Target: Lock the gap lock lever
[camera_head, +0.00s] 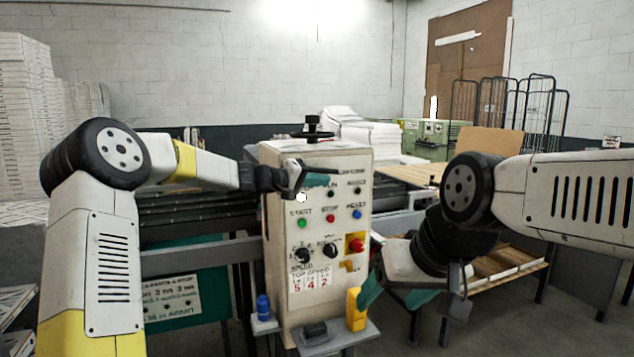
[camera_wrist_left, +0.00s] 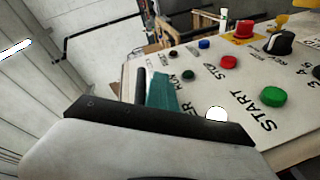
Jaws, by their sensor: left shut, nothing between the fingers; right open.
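A cream control box (camera_head: 283,245) stands in the middle of the head view, with buttons, dials and a red stop knob (camera_head: 355,245) on its front. A black handwheel (camera_head: 312,130) sits on its top. I cannot make out for certain which part is the gap lock lever. My left gripper (camera_head: 303,180) is shut and empty at the upper front of the panel, near a white lamp (camera_head: 301,197). Its teal finger (camera_wrist_left: 165,95) shows in the left wrist view before the panel. My right gripper (camera_head: 396,294) is open, low and right of the box.
A grey shelf (camera_head: 340,338) below the box carries a yellow object (camera_head: 355,310) close to my right gripper, and a blue bottle (camera_head: 263,307) stands at its left. A roller conveyor (camera_head: 200,215) runs behind. Wire cages (camera_head: 510,105) stand at the back right.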

